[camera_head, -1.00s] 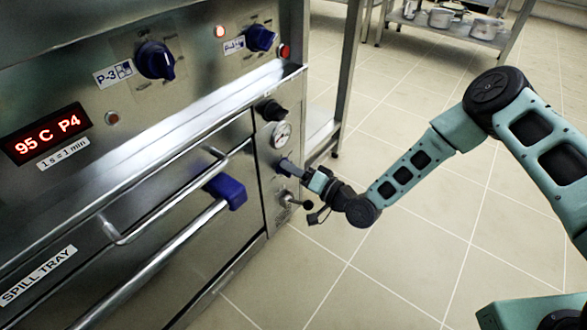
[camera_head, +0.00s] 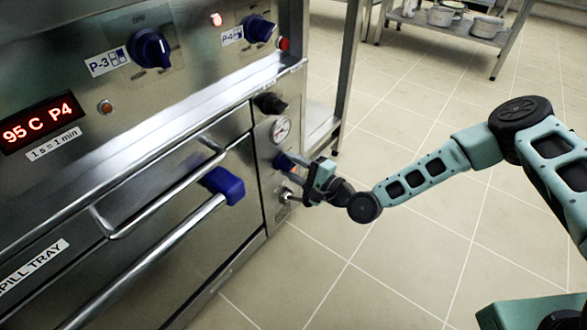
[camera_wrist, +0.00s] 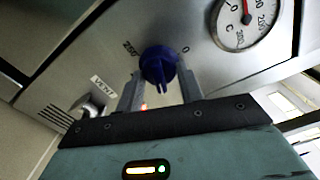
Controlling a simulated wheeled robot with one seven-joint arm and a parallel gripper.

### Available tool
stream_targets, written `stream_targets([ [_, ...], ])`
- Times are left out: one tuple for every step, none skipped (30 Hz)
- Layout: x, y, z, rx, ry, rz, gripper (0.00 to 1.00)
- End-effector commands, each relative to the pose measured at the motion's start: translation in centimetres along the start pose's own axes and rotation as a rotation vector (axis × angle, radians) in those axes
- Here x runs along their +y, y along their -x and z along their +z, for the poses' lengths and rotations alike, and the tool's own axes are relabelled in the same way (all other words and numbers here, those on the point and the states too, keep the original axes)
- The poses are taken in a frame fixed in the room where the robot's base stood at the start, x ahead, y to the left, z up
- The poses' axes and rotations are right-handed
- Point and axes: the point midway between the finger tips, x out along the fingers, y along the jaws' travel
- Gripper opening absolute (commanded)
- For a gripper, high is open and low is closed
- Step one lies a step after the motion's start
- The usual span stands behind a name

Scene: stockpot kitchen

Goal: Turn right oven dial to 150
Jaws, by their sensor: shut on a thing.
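The blue oven dial (camera_wrist: 159,66) is on the steel panel at the right of the oven, below a round gauge (camera_wrist: 240,22). Its scale shows "250" on one side and "0" on the other in the wrist view. My gripper (camera_wrist: 160,85) is at the panel with one finger on each side of the dial, shut on it. In the head view my gripper (camera_head: 292,163) covers most of the dial, and only a bit of blue shows. The dial's exact setting cannot be read.
A black knob (camera_head: 270,104) sits above the gauge. A valve (camera_wrist: 88,108) lies below the dial. The oven door handle with a blue end (camera_head: 224,186) juts out to the left. A display (camera_head: 42,121) reads "95 C P4". Open tiled floor lies to the right.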

Motion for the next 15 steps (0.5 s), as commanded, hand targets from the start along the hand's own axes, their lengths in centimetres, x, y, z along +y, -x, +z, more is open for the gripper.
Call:
stream_targets([
  [0.33,0.12,-0.01,0.0,-0.033,0.003,0.14],
  [0.31,0.11,-0.01,0.0,-0.05,0.003,0.14],
  [0.29,0.12,-0.03,0.0,-0.073,0.002,0.14],
  [0.3,0.12,-0.03,0.0,-0.088,0.003,0.14],
  [0.31,0.13,-0.02,0.0,-0.102,0.003,0.14],
  [0.32,0.13,0.0,0.0,-0.12,0.004,0.14],
  [0.31,0.12,0.02,-0.001,-0.132,0.004,0.14],
  [0.3,0.11,0.04,-0.001,-0.142,0.004,0.14],
  [0.29,0.11,0.06,-0.001,-0.156,0.004,0.14],
  [0.28,0.1,0.07,-0.001,-0.164,0.003,0.14],
  [0.28,0.1,0.07,-0.001,-0.171,0.003,0.14],
  [0.28,0.1,0.08,-0.001,-0.179,0.004,0.14],
  [0.28,0.1,0.08,-0.001,-0.185,0.004,0.14],
  [0.28,0.11,0.08,-0.001,-0.189,0.004,0.14],
  [0.28,0.11,0.09,-0.001,-0.194,0.004,0.14],
])
